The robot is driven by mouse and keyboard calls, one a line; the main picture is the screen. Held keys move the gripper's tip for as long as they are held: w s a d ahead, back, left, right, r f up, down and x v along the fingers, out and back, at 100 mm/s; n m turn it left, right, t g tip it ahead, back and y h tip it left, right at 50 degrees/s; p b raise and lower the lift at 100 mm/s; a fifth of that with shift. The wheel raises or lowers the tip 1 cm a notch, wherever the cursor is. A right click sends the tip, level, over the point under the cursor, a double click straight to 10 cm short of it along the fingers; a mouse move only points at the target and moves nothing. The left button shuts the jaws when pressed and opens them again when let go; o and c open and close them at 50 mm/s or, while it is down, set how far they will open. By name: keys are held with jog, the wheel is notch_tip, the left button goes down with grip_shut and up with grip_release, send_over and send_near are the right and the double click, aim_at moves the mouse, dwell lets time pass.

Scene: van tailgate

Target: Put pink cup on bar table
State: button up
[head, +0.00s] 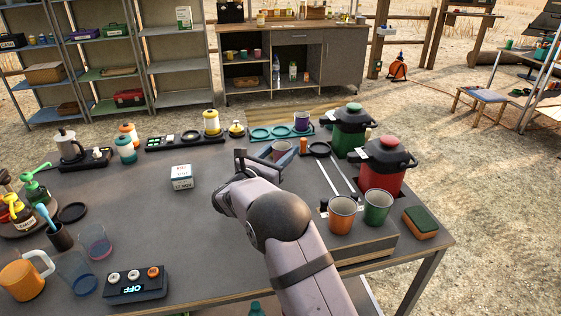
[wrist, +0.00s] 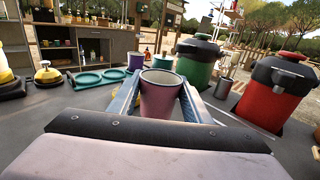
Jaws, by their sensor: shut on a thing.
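My gripper (wrist: 160,97) is shut on a mauve-pink cup (wrist: 160,103), with one finger on each side of it. The cup is upright and empty as far as its open rim shows. In the head view the held cup (head: 281,151) is partly hidden by my gripper (head: 266,158), near the far side of the dark grey table (head: 150,215). Whether the cup's base touches the table is hidden. Which surface is the bar table is not marked; the grey table is in front of me and a wooden counter (head: 330,36) stands behind.
A teal tray (head: 281,132) with round recesses bears a purple cup (head: 302,122) just beyond. A green dispenser (head: 351,130) and a red dispenser (head: 382,166) stand to the right. Orange (head: 341,216) and green (head: 378,207) cups stand at the near right. The table's middle left is mostly clear.

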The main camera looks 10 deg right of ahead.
jog(key=shift+f, duration=1.9)
jog(key=shift+f, duration=0.2)
jog(key=o, duration=1.1)
jog(key=shift+r, duration=0.1)
jog(key=shift+r, duration=0.15)
jog(key=shift+s+a, duration=0.25)
jog(key=shift+a, duration=0.05)
jog(key=b+v, duration=0.1)
jog(key=v, duration=1)
jog(key=shift+s, duration=0.15)
